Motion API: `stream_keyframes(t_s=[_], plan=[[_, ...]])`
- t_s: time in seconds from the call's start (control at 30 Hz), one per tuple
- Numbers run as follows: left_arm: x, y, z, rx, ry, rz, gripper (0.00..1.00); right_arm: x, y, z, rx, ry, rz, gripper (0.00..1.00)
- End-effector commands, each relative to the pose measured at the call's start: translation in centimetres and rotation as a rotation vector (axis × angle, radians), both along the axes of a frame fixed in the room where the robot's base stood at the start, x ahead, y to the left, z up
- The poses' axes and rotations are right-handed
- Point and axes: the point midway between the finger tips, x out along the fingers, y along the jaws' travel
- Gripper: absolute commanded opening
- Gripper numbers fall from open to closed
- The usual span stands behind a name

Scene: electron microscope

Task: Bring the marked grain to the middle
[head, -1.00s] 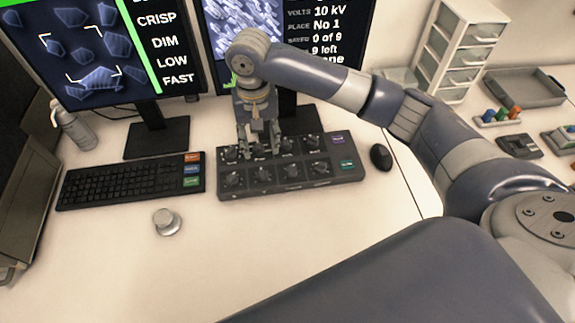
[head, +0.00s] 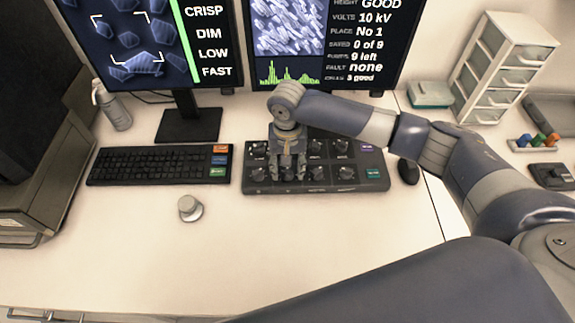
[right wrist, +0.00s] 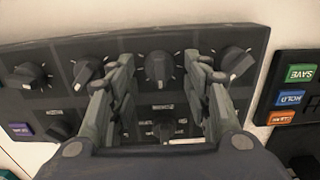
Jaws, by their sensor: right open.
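The left monitor (head: 120,40) shows several bluish grains and pale corner brackets. A lighter grain (head: 143,64) lies at the lower edge of the brackets, below their middle. The knob panel (head: 318,187) lies on the desk with two rows of dark knobs. My right gripper (head: 288,174) points down over its front row. In the right wrist view its open fingers (right wrist: 162,68) stand on either side of a front-row knob (right wrist: 160,70), with gaps visible on both sides. My left gripper is not in view.
A keyboard (head: 150,166) lies left of the panel and a mouse (head: 409,171) right of it. A round grey knob-like object (head: 190,208) sits on the front desk. The right monitor (head: 365,45) shows settings. Drawers (head: 505,65) stand at the back right. The front desk is mostly clear.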

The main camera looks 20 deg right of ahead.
Motion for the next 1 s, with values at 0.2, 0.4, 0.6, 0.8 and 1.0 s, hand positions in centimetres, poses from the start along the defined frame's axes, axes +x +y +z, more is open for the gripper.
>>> stream_keyframes(t_s=[0.2,0.4,0.6,0.8,1.0], plan=[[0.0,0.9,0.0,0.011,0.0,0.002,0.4,0.0,0.0,0.0,0.0,0.0,0.0,0.34],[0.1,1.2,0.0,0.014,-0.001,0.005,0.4,0.0,0.0,0.0,0.0,0.0,0.0,0.03],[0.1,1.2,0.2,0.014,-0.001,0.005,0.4,0.0,0.0,0.1,-0.001,0.0,0.008,0.03],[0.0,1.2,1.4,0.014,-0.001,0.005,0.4,0.0,0.0,0.3,0.0,0.002,0.071,0.03],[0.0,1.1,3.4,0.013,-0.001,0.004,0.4,-0.1,0.1,0.5,0.0,0.004,0.205,0.03]])
